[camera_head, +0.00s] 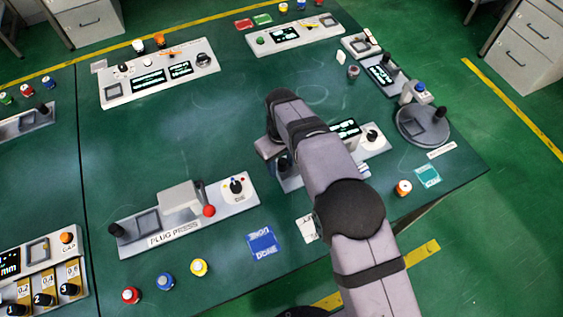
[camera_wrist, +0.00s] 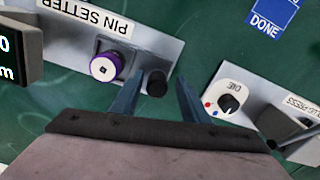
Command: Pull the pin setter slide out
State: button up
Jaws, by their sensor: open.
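The pin setter is a grey panel labelled PIN SETTER (camera_wrist: 85,18) in the wrist view. A black knob (camera_wrist: 156,83) stands near one end of it, likely the slide's handle. A purple-rimmed round part (camera_wrist: 105,67) sits beside the knob on a dark square plate. My gripper (camera_wrist: 158,92) is open, with one finger on each side of the black knob in the picture; I cannot tell whether they touch it. In the head view my arm covers much of the pin setter panel (camera_head: 291,184), and the gripper is mostly hidden.
The plug press (camera_head: 232,208) stands to the left in the head view. A blue DONE card (camera_head: 263,242) lies near it. An orange-and-white button (camera_head: 404,187) and a teal card (camera_head: 428,176) lie to the right. Open green table lies left of the arm.

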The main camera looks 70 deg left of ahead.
jog(key=shift+s+r+b, duration=0.1)
jog(key=shift+r+b, duration=0.95)
jog(key=shift+r, duration=2.65)
jog(key=w+d+r+m, duration=0.25)
jog(key=w+d, duration=0.35)
jog(key=w, duration=0.3)
jog(key=w+d+r+m, duration=0.1)
jog(key=w+d+m, duration=0.2)
jog(key=w+d, duration=0.55)
jog(key=w+d+r+m, duration=0.1)
jog(key=w+d+m, duration=0.55)
jog(key=d, duration=0.75)
jog(key=w+d+m, duration=0.1)
jog(key=d+m, duration=0.2)
jog(key=d, duration=1.2)
jog(key=s+d+f+m, duration=0.3)
jog(key=s+d+m, duration=0.2)
jog(key=s+d, duration=0.4)
jog(key=d, duration=0.4)
jog(key=shift+s+d+m, duration=0.2)
jog(key=shift+s+m, duration=0.1)
jog(key=shift+s, duration=0.1)
